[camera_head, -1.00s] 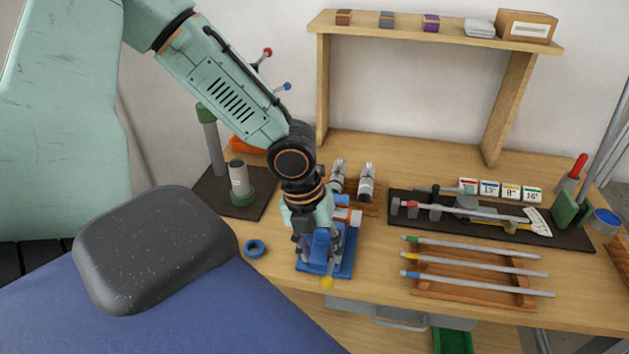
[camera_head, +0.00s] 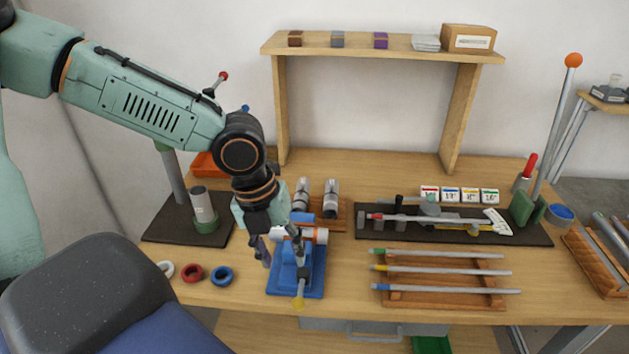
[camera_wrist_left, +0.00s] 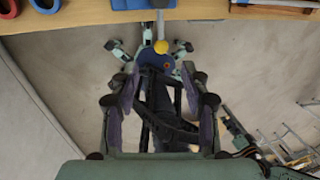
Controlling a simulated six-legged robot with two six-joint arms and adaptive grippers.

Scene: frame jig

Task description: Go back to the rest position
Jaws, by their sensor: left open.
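My left gripper (camera_head: 280,258) hangs from the left arm, pointing down, over or just in front of the blue vise-like fixture (camera_head: 313,284) on the workbench. In the left wrist view the gripper (camera_wrist_left: 160,100) has its two fingers spread apart with nothing between them. Below it there are floor and parts of my own legs, with the bench edge at the top. I cannot tell whether the fingers touch the fixture. My right gripper is in neither view.
The workbench (camera_head: 340,312) holds a rack of three rods (camera_head: 445,292), a dark tool mat (camera_head: 540,237) and red (camera_head: 192,273) and blue (camera_head: 222,276) rings. A dark base (camera_head: 158,230) with a post stands left. A wooden shelf (camera_head: 350,43) spans the back.

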